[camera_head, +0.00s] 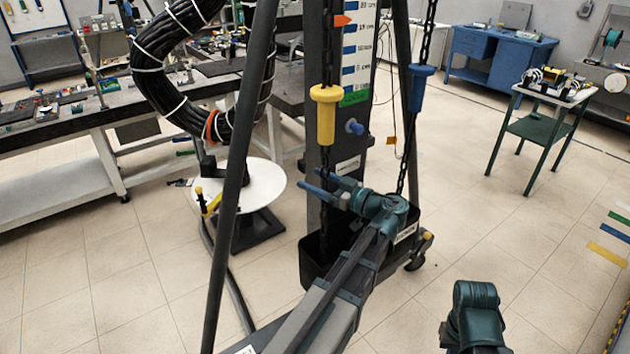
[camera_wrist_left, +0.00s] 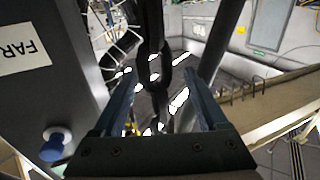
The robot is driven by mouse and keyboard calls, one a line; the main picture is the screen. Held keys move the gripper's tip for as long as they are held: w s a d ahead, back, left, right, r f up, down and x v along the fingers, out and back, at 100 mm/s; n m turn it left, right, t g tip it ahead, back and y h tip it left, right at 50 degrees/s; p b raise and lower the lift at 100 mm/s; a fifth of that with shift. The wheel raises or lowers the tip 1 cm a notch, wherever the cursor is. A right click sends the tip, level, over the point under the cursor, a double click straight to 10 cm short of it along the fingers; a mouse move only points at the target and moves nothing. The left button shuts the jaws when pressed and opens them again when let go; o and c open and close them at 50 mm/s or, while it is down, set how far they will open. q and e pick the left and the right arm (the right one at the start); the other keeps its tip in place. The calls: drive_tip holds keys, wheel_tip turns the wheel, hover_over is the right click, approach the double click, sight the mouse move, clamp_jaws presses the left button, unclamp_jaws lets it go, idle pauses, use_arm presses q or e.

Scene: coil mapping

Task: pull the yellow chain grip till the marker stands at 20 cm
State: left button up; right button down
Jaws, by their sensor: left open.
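The yellow chain grip (camera_head: 326,115) hangs on a dark chain left of the black column's front. A chain also shows in the left wrist view (camera_wrist_left: 154,62), between the finger lines. The orange marker (camera_head: 342,20) stands beside the scale (camera_head: 356,52), near its top in view; its numbers are too small to read surely. My left gripper (camera_head: 315,180) is open and empty, below the yellow grip, with its fingers around or just short of the chain; I cannot tell which. Its fingers also show in the left wrist view (camera_wrist_left: 161,75). My right gripper's fingers are out of view.
A blue chain grip (camera_head: 417,88) hangs right of the column. A blue knob (camera_head: 354,127) sticks out of the column. A black bin (camera_head: 312,262) stands below, and dark tripod legs (camera_head: 232,170) frame the hoist. A round white table (camera_head: 262,184) is at left.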

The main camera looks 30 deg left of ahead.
use_arm(q)
drive_tip(key=s+d, duration=0.1)
drive_tip(key=d, duration=1.2)
drive_tip(key=shift+d, duration=0.3)
drive_tip(key=s+d+f+m+h, duration=0.1)
drive_tip(key=s+f+m+h, duration=0.4)
drive_tip(key=f, duration=0.5)
drive_tip(key=s+f+m+h, duration=0.2)
drive_tip(key=f+m+h, duration=0.5)
drive_tip(key=f, duration=0.2)
drive_tip(key=s+d+f+m+h, duration=0.1)
drive_tip(key=s+d+m, duration=0.1)
drive_tip(key=d, duration=0.4)
drive_tip(key=s+d+f+m+g+h, duration=0.1)
drive_tip(key=s+d+m+h, duration=0.1)
drive_tip(key=d, duration=0.4)
drive_tip(key=s+d+m+h, duration=0.1)
drive_tip(key=s+d+m, duration=0.3)
drive_tip(key=d+m, duration=0.1)
drive_tip(key=shift+d+f+h, duration=0.4)
drive_tip(key=shift+d, duration=0.25)
